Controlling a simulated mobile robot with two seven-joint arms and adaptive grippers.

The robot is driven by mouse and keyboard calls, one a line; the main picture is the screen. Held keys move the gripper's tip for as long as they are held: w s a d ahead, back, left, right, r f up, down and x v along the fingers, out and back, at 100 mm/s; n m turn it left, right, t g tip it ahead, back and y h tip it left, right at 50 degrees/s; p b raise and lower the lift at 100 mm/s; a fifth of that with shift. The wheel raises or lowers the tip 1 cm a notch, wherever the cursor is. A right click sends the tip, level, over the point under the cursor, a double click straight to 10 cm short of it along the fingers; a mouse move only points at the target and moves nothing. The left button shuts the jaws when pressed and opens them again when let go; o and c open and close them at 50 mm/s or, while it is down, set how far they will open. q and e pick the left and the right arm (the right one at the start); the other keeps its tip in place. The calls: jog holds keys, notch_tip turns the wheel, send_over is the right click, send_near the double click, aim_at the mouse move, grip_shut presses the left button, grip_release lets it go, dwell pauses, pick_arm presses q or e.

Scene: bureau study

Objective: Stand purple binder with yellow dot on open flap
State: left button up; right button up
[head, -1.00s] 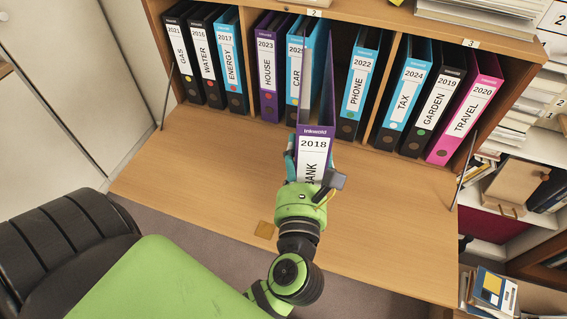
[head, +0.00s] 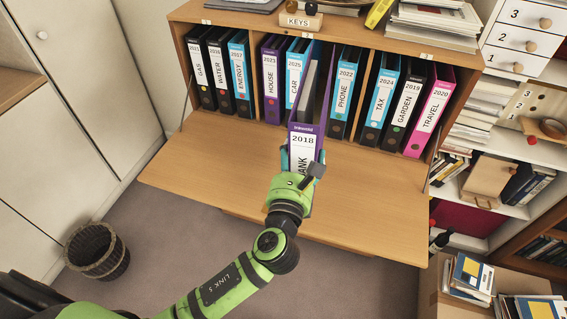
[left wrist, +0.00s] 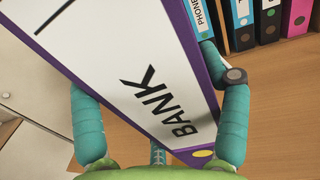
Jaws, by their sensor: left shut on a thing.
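The purple binder (head: 303,141) has a white label reading 2018 BANK. My left gripper (head: 296,176) is shut on its spine, one finger on each side. In the left wrist view, the binder (left wrist: 207,55) fills the middle and a yellow dot (left wrist: 203,153) shows at the lower end of its spine. The binder is above the open wooden flap (head: 210,165), in front of the middle bay, its far end reaching toward the gap between CAR and PHONE. Whether its bottom touches the flap is hidden by my gripper. My right gripper is not in view.
Blue CAR (head: 294,80) and PHONE (head: 345,92) binders flank the gap. A purple HOUSE binder (head: 272,80) stands left of CAR. The flap is bare on both sides of the held binder. A wicker basket (head: 97,250) is on the floor at left.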

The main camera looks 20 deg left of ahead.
pick_arm(q)
jog(key=w+r+m+h+p, duration=0.1)
jog(key=w+r+h+p, duration=0.15)
jog(key=w, duration=0.35)
jog(key=a+f+b, duration=0.3)
jog(key=a+f, duration=0.7)
jog(key=a, duration=0.1)
jog(key=shift+s+a+f+y, duration=0.35)
jog(key=shift+s+a, duration=0.05)
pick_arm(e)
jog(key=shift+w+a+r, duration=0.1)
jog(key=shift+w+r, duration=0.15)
pick_arm(q)
jog(key=o, duration=1.7)
jog(key=shift+s+f+b, duration=0.1)
jog(key=shift+f+b, duration=0.15)
jog(key=shift+b, duration=0.05)
